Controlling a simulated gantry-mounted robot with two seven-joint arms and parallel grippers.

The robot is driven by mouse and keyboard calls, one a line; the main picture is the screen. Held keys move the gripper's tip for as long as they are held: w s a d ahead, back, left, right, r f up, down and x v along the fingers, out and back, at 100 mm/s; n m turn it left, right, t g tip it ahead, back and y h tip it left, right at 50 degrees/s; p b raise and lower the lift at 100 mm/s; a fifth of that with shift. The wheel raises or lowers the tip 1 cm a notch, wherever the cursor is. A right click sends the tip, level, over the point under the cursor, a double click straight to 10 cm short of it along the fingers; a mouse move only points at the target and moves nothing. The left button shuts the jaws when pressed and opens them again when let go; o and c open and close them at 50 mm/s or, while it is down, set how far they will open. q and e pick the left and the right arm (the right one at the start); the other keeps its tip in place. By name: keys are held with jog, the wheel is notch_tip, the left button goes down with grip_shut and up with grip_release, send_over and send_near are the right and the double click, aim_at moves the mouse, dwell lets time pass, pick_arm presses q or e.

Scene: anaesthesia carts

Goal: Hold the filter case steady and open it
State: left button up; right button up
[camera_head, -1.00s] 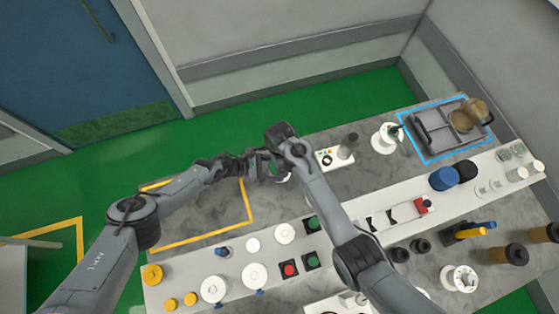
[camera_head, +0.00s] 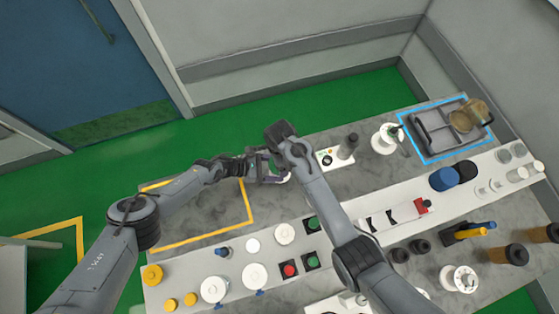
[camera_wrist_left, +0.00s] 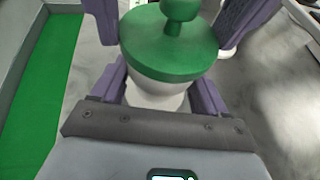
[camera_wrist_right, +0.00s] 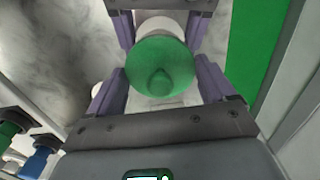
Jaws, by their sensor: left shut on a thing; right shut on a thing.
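The filter case has a white body (camera_wrist_left: 155,95) and a round green lid (camera_wrist_left: 165,50) with a knob on top. My left gripper (camera_wrist_left: 158,80) is shut on the white body, one purple finger on each side. My right gripper (camera_wrist_right: 160,68) is shut around the green lid, which also shows in the right wrist view (camera_wrist_right: 150,55). In the head view both grippers meet at the back edge of the table and mostly hide the case. The lid sits over the body; whether there is a gap between them I cannot tell.
A yellow-outlined area (camera_head: 250,205) of bare grey tabletop lies left of the grippers. A white shelf with several discs and red and green buttons (camera_head: 289,270) runs in front. A grey tray (camera_head: 420,133) in a blue outline stands at the back right, beside a white spool (camera_head: 384,143).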

jog(key=shift+r, duration=0.65)
jog(key=shift+r, duration=0.15)
jog(key=shift+r, duration=1.9)
pick_arm(q)
jog(key=o, duration=1.5)
